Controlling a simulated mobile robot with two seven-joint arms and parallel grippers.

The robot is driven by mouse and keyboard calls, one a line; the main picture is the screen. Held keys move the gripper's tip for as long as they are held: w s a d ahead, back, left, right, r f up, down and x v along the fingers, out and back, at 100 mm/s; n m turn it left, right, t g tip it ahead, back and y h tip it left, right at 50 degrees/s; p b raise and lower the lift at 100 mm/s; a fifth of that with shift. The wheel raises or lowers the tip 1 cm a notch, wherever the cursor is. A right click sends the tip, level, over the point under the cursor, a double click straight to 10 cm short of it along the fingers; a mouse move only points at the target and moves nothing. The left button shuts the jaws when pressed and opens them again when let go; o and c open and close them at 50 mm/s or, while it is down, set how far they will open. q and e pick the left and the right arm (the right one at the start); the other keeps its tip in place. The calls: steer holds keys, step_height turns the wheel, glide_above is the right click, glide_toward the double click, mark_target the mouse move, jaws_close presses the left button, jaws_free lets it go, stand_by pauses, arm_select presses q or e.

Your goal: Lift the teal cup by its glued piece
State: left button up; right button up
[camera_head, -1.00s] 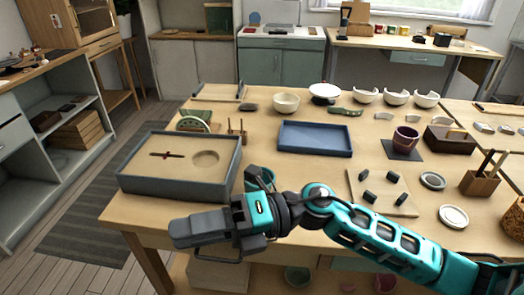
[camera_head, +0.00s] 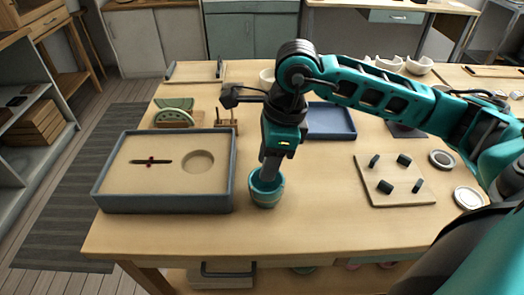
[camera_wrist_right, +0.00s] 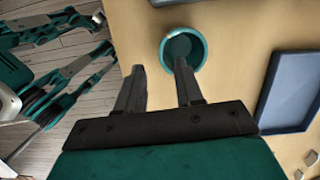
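The teal cup (camera_head: 266,196) stands upright on the table, just right of the sand tray, near the front edge. My right gripper (camera_head: 269,178) points down at the cup's mouth and hides part of its far rim. In the right wrist view the cup (camera_wrist_right: 184,48) shows from above, with a round open mouth. There my right gripper (camera_wrist_right: 160,66) has its fingers apart. One fingertip overlaps the cup's near rim and the other is outside the cup to the left. Contact cannot be told. No glued piece or gold seam can be made out. My left gripper does not show.
A grey-walled sand tray (camera_head: 225,200) stands close left of the cup. A blue tray (camera_head: 332,122) lies behind, partly hidden by my arm. A board (camera_head: 395,197) with several dark pieces lies to the right. The table between the cup and that board is clear.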

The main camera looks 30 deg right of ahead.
mark_target(267, 192)
steer(key=shift+s+f, duration=0.1)
steer(key=shift+f, duration=0.15)
steer(key=shift+f+b, duration=0.5)
steer(key=shift+f, duration=0.1)
steer(key=shift+f+b, duration=1)
steer(key=shift+f, duration=0.65)
steer(key=shift+f+b, duration=0.75)
steer(key=shift+b, duration=0.05)
steer(key=shift+f+b, duration=0.7)
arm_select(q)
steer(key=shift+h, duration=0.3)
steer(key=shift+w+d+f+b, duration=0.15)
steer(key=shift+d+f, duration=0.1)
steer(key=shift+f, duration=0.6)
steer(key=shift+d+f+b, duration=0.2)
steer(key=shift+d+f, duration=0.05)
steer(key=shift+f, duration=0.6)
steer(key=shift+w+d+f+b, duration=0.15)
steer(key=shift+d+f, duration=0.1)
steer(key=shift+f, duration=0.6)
arm_select(e)
steer(key=shift+f, duration=0.45)
steer(key=shift+c, duration=0.4)
jaws_close()
